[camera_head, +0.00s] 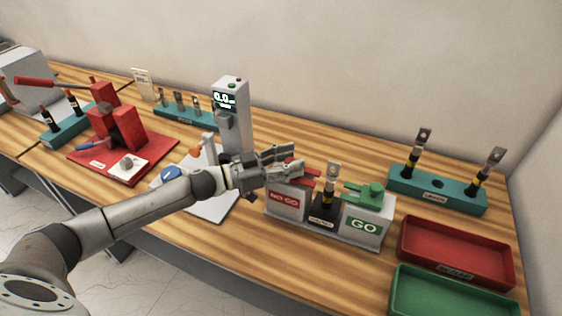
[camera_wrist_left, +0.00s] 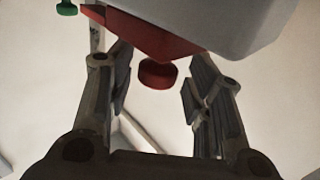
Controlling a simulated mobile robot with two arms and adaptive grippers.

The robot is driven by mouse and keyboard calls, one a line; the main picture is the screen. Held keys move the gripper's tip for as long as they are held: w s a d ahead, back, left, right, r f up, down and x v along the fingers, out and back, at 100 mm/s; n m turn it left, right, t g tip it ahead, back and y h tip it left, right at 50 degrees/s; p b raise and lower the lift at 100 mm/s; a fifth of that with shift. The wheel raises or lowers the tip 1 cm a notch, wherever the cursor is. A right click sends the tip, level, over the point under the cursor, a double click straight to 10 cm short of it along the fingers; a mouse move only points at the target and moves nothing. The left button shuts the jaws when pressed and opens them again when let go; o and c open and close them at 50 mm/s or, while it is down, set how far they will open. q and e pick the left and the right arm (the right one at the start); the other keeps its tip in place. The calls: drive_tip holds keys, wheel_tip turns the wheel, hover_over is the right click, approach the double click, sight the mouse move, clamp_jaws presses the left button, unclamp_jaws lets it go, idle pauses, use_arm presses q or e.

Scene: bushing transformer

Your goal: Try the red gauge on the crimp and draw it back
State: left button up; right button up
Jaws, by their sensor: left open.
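The red gauge (camera_head: 303,171) rests on top of the grey NO GO block (camera_head: 285,203), partly hidden by my left gripper (camera_head: 284,158). In the left wrist view the red gauge (camera_wrist_left: 150,35) has a round red knob (camera_wrist_left: 158,75) that shows between the two spread fingers of my left gripper (camera_wrist_left: 157,90). The fingers are open, and I see no clear contact. The lug with the crimp (camera_head: 331,172) stands upright in a black holder (camera_head: 324,207) between the NO GO block and the GO block (camera_head: 363,223). The green gauge (camera_head: 366,190) sits on the GO block.
A red tray (camera_head: 457,281) and a green tray (camera_head: 400,304) lie at the right front. A teal rack (camera_head: 400,186) with two lugs stands behind them. A grey post with a display (camera_head: 231,92) rises behind my left arm. A red press (camera_head: 125,128) stands at the left.

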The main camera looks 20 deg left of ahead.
use_arm(q)
drive_tip(key=v, duration=1.2)
idle(0.3)
